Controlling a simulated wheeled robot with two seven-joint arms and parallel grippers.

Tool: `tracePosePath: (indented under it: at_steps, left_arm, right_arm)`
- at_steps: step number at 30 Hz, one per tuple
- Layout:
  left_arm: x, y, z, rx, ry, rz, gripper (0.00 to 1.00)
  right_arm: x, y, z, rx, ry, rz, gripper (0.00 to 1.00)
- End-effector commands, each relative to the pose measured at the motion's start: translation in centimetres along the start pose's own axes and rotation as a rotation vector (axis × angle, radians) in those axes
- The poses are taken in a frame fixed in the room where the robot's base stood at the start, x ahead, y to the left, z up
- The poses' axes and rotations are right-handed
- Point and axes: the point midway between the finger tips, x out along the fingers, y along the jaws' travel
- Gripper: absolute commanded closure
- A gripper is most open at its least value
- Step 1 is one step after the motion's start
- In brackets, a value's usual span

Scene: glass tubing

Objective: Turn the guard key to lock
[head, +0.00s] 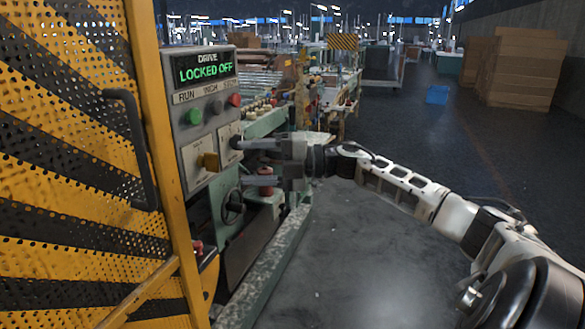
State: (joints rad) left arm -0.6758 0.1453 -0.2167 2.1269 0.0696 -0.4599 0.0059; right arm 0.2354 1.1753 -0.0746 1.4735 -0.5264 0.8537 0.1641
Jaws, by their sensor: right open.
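The guard key (211,162) is a brass-coloured block on a pale plate low on the grey control panel (190,155). The panel's display (204,68) reads "DRIVE LOCKED OFF" in green. My right gripper (242,163) is just to the right of the key and points left at the panel. Its two fingers are apart, one above the other, with nothing seen between them. The gripper looks clear of the key, though the exact gap in depth is hard to tell. My left gripper is not in view.
A yellow and black perforated guard door (70,150) with a dark handle (135,150) fills the left. Green, grey and red buttons sit above the key. A handwheel (232,207) is below the gripper. The floor (370,250) to the right is open; cardboard boxes (520,70) stand far back.

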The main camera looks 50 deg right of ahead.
Motion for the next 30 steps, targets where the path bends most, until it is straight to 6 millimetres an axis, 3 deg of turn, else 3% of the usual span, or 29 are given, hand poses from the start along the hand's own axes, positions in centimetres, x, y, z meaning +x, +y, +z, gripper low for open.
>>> tracePosePath:
  at_steps: [3, 15, 21, 30]
  left_arm:
    - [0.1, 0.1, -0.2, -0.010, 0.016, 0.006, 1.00]
    - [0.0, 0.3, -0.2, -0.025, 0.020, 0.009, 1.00]
    - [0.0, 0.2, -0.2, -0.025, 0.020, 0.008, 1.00]
    - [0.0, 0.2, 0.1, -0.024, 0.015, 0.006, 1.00]
  right_arm:
    - [-2.2, -0.5, 0.0, 0.003, 0.000, -0.007, 0.40]
    - [-7.7, 0.0, 0.0, 0.001, 0.001, 0.000, 0.40]
    - [-9.0, 0.0, 0.0, 0.000, 0.001, 0.000, 0.40]
    - [-9.1, 0.0, 0.0, -0.001, 0.002, 0.000, 0.40]
